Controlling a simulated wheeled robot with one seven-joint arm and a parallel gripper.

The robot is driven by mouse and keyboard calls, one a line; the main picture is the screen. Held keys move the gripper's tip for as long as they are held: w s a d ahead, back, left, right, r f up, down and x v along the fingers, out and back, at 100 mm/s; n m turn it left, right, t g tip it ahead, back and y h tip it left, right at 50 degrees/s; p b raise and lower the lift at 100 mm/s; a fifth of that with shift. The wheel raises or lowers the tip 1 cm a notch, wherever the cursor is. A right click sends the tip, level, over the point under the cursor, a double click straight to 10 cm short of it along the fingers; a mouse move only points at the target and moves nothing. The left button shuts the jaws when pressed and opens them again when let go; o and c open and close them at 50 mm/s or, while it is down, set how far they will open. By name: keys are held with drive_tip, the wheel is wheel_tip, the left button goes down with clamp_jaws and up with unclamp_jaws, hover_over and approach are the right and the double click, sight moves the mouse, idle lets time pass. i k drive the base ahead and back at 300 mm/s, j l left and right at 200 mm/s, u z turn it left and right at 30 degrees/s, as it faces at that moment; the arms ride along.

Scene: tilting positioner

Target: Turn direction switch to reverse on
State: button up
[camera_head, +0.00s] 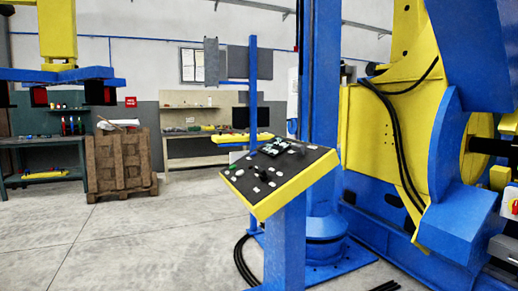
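A control panel (279,190) with a black face and yellow edges stands on a blue post in the middle of the head view. Its face is tilted and carries several small switches, buttons and pale labels. A green button (232,167) shows near its left edge, and a dark knob (257,172) sits lower down on the face. The labels are too small to read, so I cannot tell which control is the direction switch or how it is set. My gripper is not in view.
The large blue and yellow positioner (400,130) fills the right side, close behind the panel. Black cables (243,262) lie on the floor by the post. A wooden crate (122,163) and workbenches (45,150) stand at the back left. The grey floor at front left is clear.

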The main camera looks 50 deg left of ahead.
sight(299, 150)
drive_tip(key=u, duration=1.85)
drive_tip(key=k+l+u, duration=0.1)
drive_tip(key=u, duration=0.2)
drive_tip(key=l, duration=0.1)
